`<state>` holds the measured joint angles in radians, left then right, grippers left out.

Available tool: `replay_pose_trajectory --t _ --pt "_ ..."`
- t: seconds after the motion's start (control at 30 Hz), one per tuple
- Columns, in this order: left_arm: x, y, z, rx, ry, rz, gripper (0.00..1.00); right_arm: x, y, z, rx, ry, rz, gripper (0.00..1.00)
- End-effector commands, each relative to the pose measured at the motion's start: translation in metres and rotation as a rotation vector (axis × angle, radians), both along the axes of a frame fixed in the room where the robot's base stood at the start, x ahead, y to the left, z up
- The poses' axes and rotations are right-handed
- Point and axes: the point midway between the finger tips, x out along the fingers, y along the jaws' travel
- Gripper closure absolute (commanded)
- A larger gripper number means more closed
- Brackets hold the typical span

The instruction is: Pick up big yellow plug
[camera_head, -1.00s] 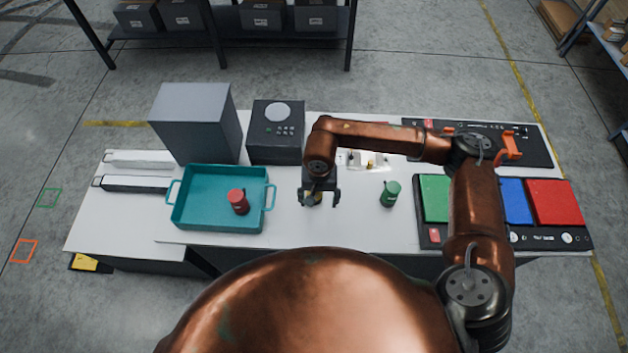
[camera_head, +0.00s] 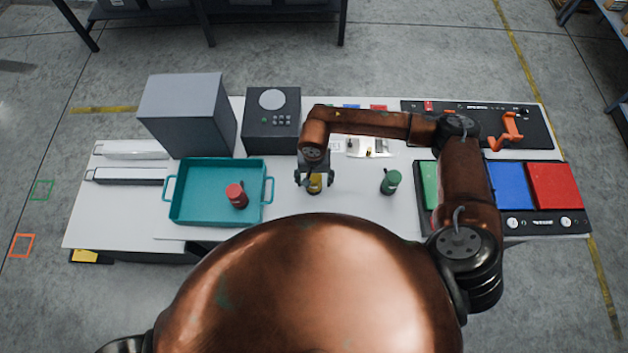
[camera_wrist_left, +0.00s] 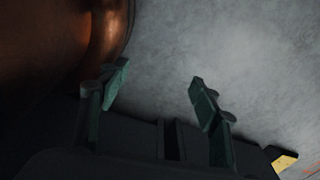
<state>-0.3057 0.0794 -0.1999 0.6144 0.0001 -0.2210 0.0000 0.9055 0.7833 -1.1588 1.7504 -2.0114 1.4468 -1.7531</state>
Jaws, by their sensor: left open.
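The yellow plug (camera_head: 315,185) stands on the white table in the head view, right of the teal tray. My right gripper (camera_head: 313,182) comes in from the right and is above and around it. Its fingers look spread, one on each side of the plug, with gaps showing. The gripper body hides part of the plug. My left gripper (camera_wrist_left: 160,84) shows in the left wrist view, open and empty with grey floor beyond it. It is not seen in the head view.
A teal tray (camera_head: 176,212) holds a red plug (camera_head: 236,195). A green plug (camera_head: 390,182) stands to the right. A grey box (camera_head: 183,112) and a dark box with buttons (camera_head: 271,135) stand behind. Coloured panels (camera_head: 511,186) lie at the right.

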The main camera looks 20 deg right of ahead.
Motion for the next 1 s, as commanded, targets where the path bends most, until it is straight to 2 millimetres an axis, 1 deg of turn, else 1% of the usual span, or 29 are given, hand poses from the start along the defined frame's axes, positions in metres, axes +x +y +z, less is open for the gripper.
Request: replay_pose_trajectory --t 0.03,0.1,0.2,0.33,0.37,0.73,1.0 --pt "0.005 0.0 0.002 -0.001 -0.006 -0.001 0.42 -0.001 0.001 -0.005 0.001 0.003 0.0 0.39" --pt "0.01 -0.001 0.003 0.0 -0.013 -0.002 0.42 -0.001 0.001 -0.01 0.002 0.002 0.002 0.39" --pt "0.015 -0.001 0.003 -0.001 -0.02 -0.003 0.42 0.0 0.001 -0.012 0.001 0.0 0.004 0.39" --pt "0.016 -0.001 0.003 -0.001 -0.021 -0.004 0.42 0.0 0.002 -0.012 0.001 0.0 0.004 0.39" --pt "0.016 -0.001 0.003 -0.001 -0.021 -0.004 0.42 0.0 0.002 -0.012 0.001 0.0 0.004 0.4" --pt "0.009 -0.001 0.002 0.0 -0.012 -0.002 0.42 0.0 0.002 -0.011 0.001 0.0 0.005 0.66" --pt "0.008 0.0 0.002 0.0 -0.011 -0.002 0.42 0.0 0.002 -0.011 0.001 0.0 0.004 0.84"
